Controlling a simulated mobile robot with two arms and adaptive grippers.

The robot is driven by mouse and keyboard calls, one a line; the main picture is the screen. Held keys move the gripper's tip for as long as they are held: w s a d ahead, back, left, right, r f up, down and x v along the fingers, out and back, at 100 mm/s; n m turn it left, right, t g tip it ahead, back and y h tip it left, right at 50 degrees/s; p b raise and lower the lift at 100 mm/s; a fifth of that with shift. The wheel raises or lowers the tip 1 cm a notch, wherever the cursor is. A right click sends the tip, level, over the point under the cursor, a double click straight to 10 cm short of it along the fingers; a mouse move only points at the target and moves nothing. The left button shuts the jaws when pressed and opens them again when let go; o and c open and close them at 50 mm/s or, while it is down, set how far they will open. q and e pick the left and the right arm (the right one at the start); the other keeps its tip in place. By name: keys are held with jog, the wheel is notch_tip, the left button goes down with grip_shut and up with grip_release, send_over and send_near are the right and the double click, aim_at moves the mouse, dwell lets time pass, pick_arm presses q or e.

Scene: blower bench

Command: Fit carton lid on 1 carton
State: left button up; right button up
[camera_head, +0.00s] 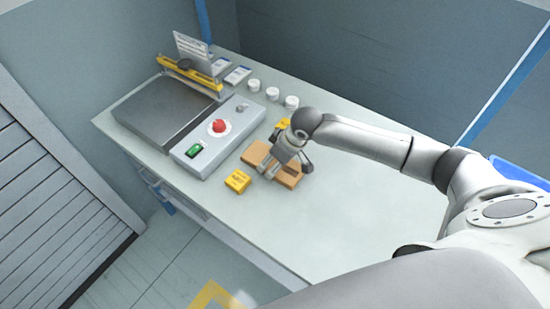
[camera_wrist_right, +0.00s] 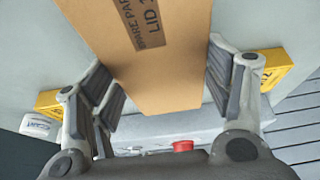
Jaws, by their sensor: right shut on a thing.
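A brown cardboard piece (camera_head: 290,178) shows on both sides of my right gripper (camera_head: 270,170) in the head view, over the bench top. In the right wrist view it is a flat carton lid (camera_wrist_right: 150,80) printed "SPARE PAR..." and "LID 2". It lies between the finger pads of my right gripper (camera_wrist_right: 162,85), which is shut on it. I cannot tell whether the lid is raised or rests on something, and no separate carton can be made out beneath it. My left gripper is not in view.
A yellow box (camera_head: 237,181) stands in front of the lid; another (camera_head: 284,123) is partly hidden behind my wrist. A control box (camera_head: 217,137) with a red button and a metal-plate machine (camera_head: 165,112) stand left. Several white cups (camera_head: 272,94) stand behind. The bench (camera_head: 350,220) is clear at right.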

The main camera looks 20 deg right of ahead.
jog(key=shift+f, duration=0.2)
jog(key=o, duration=1)
jog(key=shift+c, duration=0.2)
